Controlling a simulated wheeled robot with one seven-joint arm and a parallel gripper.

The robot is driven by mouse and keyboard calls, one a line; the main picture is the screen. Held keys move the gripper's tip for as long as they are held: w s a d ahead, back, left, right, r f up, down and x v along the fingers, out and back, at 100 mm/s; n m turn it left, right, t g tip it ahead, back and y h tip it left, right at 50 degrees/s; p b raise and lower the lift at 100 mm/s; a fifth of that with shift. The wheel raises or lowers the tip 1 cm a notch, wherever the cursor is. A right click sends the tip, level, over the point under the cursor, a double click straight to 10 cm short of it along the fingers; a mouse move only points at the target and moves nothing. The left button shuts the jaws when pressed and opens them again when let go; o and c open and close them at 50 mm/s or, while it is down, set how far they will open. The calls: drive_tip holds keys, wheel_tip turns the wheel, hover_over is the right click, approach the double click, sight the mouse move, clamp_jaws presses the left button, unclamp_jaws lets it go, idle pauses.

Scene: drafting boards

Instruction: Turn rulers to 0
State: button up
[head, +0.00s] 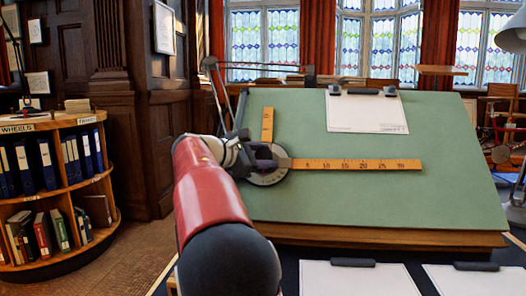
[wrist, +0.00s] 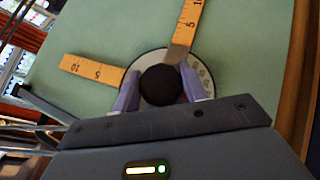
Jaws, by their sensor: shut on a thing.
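The drafting head is a round dial (head: 270,178) with two orange rulers on the left part of the green board. The long ruler (head: 355,164) points right, about level in the head view. The short ruler (head: 267,124) points up. In the wrist view the dial (wrist: 203,78) shows around a black knob (wrist: 160,85), with the long ruler (wrist: 188,22) and short ruler (wrist: 92,71) reaching out from it. My gripper (wrist: 160,88) is shut on the knob, one purple finger on each side. The dial's angle reading is too small to tell.
The tilted green drafting board (head: 400,208) carries a clipped white sheet (head: 368,113) at its upper right. More white sheets (head: 358,280) lie in front below. A lamp (head: 511,36) stands at right, a bookshelf (head: 50,190) at left.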

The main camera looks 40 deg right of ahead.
drive_tip(key=shift+m+g+p, duration=0.3)
idle(0.5)
drive_tip(key=o, duration=1.4)
drive_tip(key=shift+c, duration=0.2)
drive_tip(key=shift+a, duration=0.1)
drive_tip(key=a+r, duration=0.1)
drive_tip(key=a, duration=0.6)
drive_tip(key=shift+w+a+r, duration=0.15)
drive_tip(key=shift+a+r, duration=0.1)
drive_tip(key=shift+r, duration=0.15)
